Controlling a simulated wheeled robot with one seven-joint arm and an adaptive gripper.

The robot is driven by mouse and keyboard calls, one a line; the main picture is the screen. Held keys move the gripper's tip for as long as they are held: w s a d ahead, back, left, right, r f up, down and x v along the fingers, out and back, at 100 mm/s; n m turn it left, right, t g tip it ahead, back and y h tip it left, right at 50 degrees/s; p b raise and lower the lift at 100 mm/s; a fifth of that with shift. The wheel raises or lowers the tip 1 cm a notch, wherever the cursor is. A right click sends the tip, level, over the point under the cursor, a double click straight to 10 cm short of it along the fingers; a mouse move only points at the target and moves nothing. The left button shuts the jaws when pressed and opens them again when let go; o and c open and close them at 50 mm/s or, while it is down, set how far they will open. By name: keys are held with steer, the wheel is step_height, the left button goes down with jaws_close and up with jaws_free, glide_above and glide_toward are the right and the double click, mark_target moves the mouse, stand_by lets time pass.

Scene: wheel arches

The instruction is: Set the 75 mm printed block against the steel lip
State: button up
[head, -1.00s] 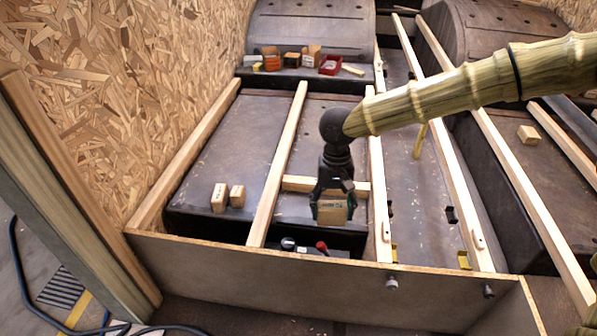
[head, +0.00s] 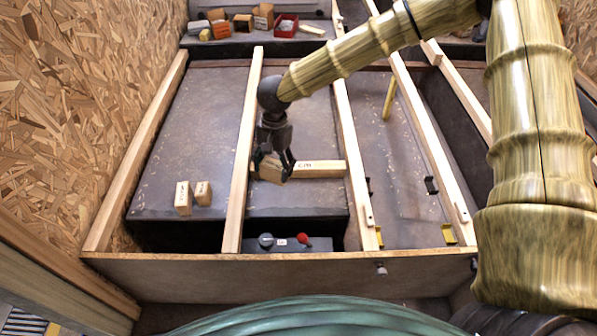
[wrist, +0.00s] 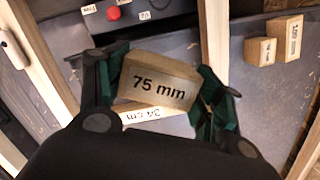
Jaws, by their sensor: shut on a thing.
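My gripper (head: 274,165) is shut on the wooden block (head: 268,170) printed "75 mm", whose label reads clearly in the wrist view (wrist: 160,82). In the wrist view the green finger pads sit on either side of it. The block is tilted in the head view, by the left end of a short wooden crosspiece (head: 318,169); I cannot tell whether they touch. The crosspiece's label, about "34 cm", shows behind the block in the wrist view. The dark metal deck (head: 300,205) lies below, ending in a front edge; I cannot tell which edge is the steel lip.
Two small labelled wooden blocks (head: 184,198) stand on the deck at left. Long wooden battens (head: 243,150) run front to back on both sides of my gripper. A dark box with a red knob (head: 304,239) sits in the front gap. Small boxes (head: 243,22) stand at the back.

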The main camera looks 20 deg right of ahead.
steer(key=d+f+m+b, duration=0.1)
steer(key=d+f+m, duration=0.1)
steer(key=f+m, duration=0.2)
steer(key=d+f+m+t+b, duration=0.1)
steer(key=d+f+m, duration=0.2)
steer(key=f+m, duration=0.1)
steer(key=w+d+f+m+b, duration=0.1)
steer(key=d+f+m+b, duration=0.1)
steer(key=f+m, duration=0.2)
steer(key=shift+d+f+t+y, duration=0.3)
steer(key=shift+f+t, duration=0.1)
steer(key=f+b, duration=0.1)
steer(key=b, duration=0.1)
steer(key=shift+f+b, duration=0.2)
steer(key=shift+b, duration=0.15)
steer(key=shift+s+f+p, duration=0.1)
steer(key=shift+p, duration=0.3)
steer(key=shift+f+p, duration=0.55)
steer(key=shift+f, duration=0.35)
steer(key=shift+p, duration=0.6)
steer(key=o, duration=1.1)
